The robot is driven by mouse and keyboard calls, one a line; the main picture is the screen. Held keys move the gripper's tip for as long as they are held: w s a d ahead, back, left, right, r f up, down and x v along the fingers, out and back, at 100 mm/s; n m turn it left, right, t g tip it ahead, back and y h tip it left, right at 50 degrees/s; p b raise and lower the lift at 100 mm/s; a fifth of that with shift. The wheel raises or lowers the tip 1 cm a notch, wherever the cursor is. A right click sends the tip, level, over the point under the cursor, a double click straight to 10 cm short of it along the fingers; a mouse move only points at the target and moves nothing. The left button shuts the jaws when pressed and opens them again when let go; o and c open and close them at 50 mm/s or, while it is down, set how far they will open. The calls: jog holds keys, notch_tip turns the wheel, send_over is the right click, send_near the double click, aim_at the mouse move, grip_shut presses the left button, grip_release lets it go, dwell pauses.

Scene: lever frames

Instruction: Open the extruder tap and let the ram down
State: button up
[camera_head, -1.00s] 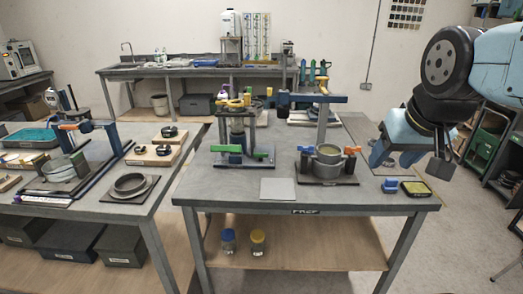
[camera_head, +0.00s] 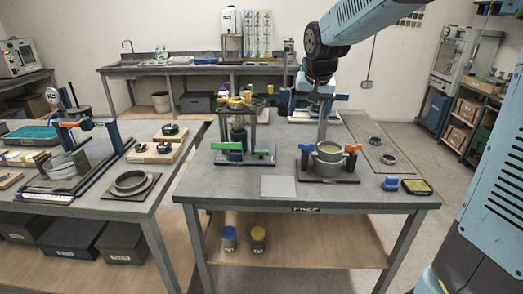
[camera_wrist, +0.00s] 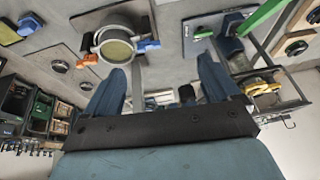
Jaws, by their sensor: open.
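Two devices stand on the front table; I cannot tell for sure which is the extruder. The left one is a posted frame (camera_head: 252,125) with yellow knobs on top, a blue block and a green handle (camera_head: 227,146). The green handle also shows in the wrist view (camera_wrist: 262,20). The right one holds a round pot (camera_head: 328,158) between a blue grip (camera_head: 305,150) and an orange grip (camera_head: 353,149), with a post behind it. My gripper (camera_wrist: 165,82) is open and empty, its two dark-blue fingers apart, above the back of the table. It touches neither device visibly. No ram is clearly distinguishable.
A grey plate (camera_head: 278,187) lies at the front of the table. A blue item (camera_head: 391,184) and a yellow-topped tray (camera_head: 417,187) sit at the right corner. A left table (camera_head: 150,200) carries rings and other apparatus. The table's right-hand part has two small rings.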

jog(key=w+a+f, duration=0.5)
jog(key=w+a, duration=0.2)
send_near(262, 151)
jog(key=shift+h, duration=0.4)
jog(key=x, duration=0.5)
jog(key=a+x, duration=0.1)
jog(key=x, duration=0.2)
jog(key=shift+f, duration=0.2)
jog(key=shift+d, duration=0.1)
jog(key=c, duration=1.1)
